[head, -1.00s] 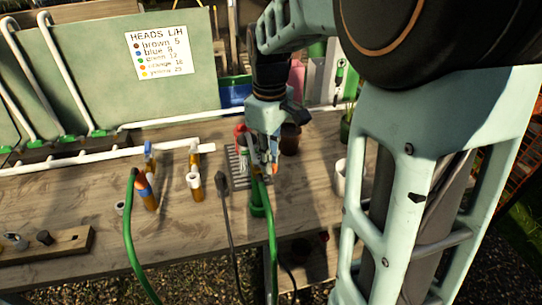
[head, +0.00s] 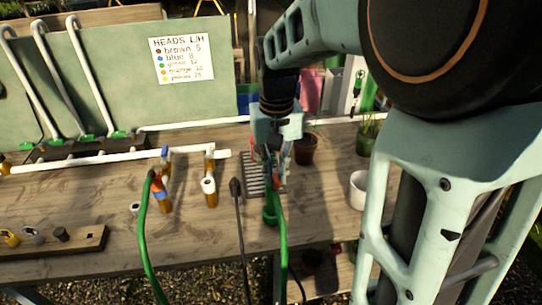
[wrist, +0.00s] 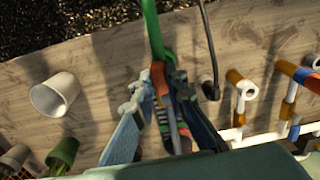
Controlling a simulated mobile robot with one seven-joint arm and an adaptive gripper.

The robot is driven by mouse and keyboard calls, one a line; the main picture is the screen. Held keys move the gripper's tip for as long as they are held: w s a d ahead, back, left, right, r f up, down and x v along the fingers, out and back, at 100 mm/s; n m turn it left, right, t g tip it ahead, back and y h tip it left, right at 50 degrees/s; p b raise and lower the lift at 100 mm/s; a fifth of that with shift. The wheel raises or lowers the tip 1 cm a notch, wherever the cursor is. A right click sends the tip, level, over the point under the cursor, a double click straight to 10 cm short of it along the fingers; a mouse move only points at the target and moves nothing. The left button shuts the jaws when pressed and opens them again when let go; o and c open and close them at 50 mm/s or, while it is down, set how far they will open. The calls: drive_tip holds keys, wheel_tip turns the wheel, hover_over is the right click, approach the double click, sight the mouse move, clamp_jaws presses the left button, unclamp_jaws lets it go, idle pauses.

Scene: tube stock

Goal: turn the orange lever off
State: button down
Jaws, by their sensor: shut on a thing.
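My gripper (head: 274,165) is low over the wooden bench, beside a slatted grate. In the wrist view my gripper (wrist: 160,90) is shut on a red-orange piece (wrist: 159,76) at the end of a green hose (wrist: 152,30); this hose also shows in the head view (head: 281,235). I cannot tell whether that piece is the orange lever. An orange and blue fitting (head: 159,190) stands on the left pipe stub, beside another green hose's end. Orange also shows at the wrist view's right edge (wrist: 290,69). The fingers partly hide what they grip.
A white pipe (head: 110,156) with brown stubs (head: 210,170) runs along the bench (head: 90,205). A black-ended hose (head: 236,190) stands left of my gripper. A white cup (head: 358,187) and brown pot (head: 305,149) are to its right. A sign board (head: 120,75) stands behind.

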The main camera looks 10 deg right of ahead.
sight(275, 178)
drive_tip(key=shift+a+m, duration=0.1)
drive_tip(key=shift+m, duration=0.2)
idle(0.4)
drive_tip(key=c, duration=1.9)
unclamp_jaws()
drive_tip(key=shift+c, duration=0.2)
wheel_tip(275, 178, up, 12)
drive_tip(key=shift+s, duration=0.1)
